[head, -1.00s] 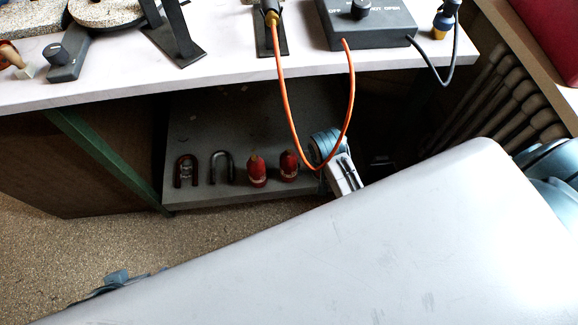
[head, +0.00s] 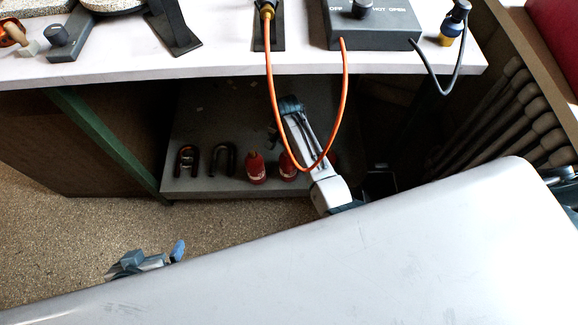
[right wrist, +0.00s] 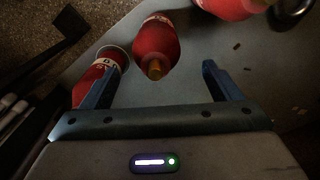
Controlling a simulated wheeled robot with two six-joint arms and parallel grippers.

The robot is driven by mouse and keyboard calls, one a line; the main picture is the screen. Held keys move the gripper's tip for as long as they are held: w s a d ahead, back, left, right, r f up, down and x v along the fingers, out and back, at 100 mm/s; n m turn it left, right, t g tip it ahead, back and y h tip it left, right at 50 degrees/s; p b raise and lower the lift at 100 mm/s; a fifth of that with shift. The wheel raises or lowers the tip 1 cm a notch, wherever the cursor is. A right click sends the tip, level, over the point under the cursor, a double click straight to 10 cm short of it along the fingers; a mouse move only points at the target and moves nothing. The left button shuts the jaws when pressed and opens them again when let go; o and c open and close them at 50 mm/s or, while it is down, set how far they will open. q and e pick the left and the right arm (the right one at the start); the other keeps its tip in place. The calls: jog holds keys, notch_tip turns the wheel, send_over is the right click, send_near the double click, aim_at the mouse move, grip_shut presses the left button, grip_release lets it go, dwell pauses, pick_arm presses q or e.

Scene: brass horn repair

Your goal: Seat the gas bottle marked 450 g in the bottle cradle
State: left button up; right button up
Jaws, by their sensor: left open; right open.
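Two red gas bottles, a left one (head: 256,168) and a middle one (head: 287,169), stand on the lower shelf in the head view. A third (head: 333,162) is mostly hidden behind my right arm. The right wrist view shows a middle bottle (right wrist: 155,45) with a yellowish tip just ahead of my open, empty right gripper (right wrist: 159,70). Another bottle (right wrist: 100,72) is partly behind its left finger, and one (right wrist: 228,6) is cut off at the top. Weight markings are unreadable. My left gripper (head: 152,260) is open and empty above the floor. I cannot make out the cradle.
Two dark horseshoe-shaped pieces (head: 187,160) (head: 222,160) stand left of the bottles on the shelf (head: 205,125). An orange hose (head: 270,110) loops down from the white bench top (head: 225,55) across my right arm. A control box (head: 372,30) stands above.

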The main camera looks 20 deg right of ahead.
aim_at(288, 155)
jog(key=f, duration=0.1)
jog(key=f+b, duration=0.1)
jog(key=f, duration=0.3)
jog(key=shift+s+f, duration=0.15)
jog(key=shift+s, duration=0.15)
grip_shut()
